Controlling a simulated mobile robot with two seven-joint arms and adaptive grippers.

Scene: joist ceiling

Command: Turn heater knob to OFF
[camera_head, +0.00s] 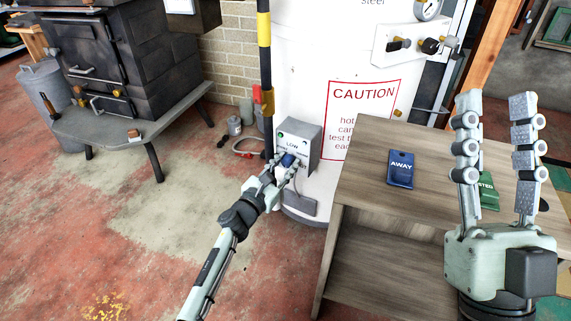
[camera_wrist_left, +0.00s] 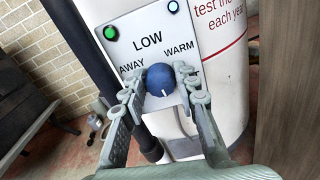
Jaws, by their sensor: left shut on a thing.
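The heater knob (camera_wrist_left: 160,80) is round and blue, on a grey control box (camera_wrist_left: 135,25) fixed to the white tank. A white line on the knob points down, away from LOW at the top. AWAY is at left and WARM at right; a label below WARM is mostly covered by a finger, and no OFF label is readable. My left gripper (camera_wrist_left: 157,85) is shut on the knob, one finger on each side; it also shows in the head view (camera_head: 281,166). My right gripper (camera_head: 495,100) is open and empty, fingers up, above the wooden table.
The box has a green light (camera_wrist_left: 110,33) and a pale light (camera_wrist_left: 173,6). A wooden table (camera_head: 375,225) stands right of the tank, with a blue AWAY card (camera_head: 401,169) and a green card (camera_head: 488,190). A dark stove (camera_head: 130,60) is at left.

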